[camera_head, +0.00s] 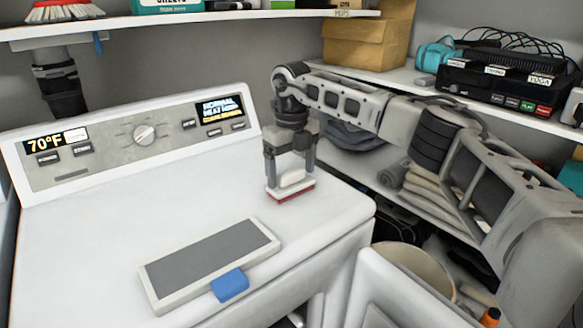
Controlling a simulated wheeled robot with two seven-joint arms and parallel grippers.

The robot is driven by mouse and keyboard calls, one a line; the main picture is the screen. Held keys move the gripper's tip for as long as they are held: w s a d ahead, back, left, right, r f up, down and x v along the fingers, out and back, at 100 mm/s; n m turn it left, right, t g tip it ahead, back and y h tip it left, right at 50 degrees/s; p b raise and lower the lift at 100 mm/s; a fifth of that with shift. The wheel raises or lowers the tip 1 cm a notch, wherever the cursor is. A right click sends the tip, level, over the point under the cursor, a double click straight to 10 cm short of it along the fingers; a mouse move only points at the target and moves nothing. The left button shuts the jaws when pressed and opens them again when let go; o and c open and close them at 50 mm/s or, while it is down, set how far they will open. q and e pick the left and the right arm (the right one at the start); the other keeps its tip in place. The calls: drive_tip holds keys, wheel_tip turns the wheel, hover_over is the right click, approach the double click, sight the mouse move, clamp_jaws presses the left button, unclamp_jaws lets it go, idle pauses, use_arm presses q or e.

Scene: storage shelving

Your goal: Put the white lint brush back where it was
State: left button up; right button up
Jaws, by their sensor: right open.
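The white lint brush (292,186), with a red underside, rests on the white top of the machine (200,205), near its back right. My right gripper (290,168) points down over the brush from above. Its two fingers are open on either side of the brush's upper part, and whether they touch it cannot be told. The fingers hide part of the brush. My left gripper is not in view.
A flat grey panel (212,262) in a white frame, with a blue tab (230,285), lies at the front of the machine's top. The control panel (140,135) rises behind. A shelf (200,16) runs above. Shelves at right hold a cardboard box (366,40) and folded cloths.

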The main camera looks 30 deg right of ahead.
sight(291, 171)
wheel_tip(291, 171, up, 12)
drive_tip(key=shift+r, duration=0.15)
idle(0.3)
idle(0.4)
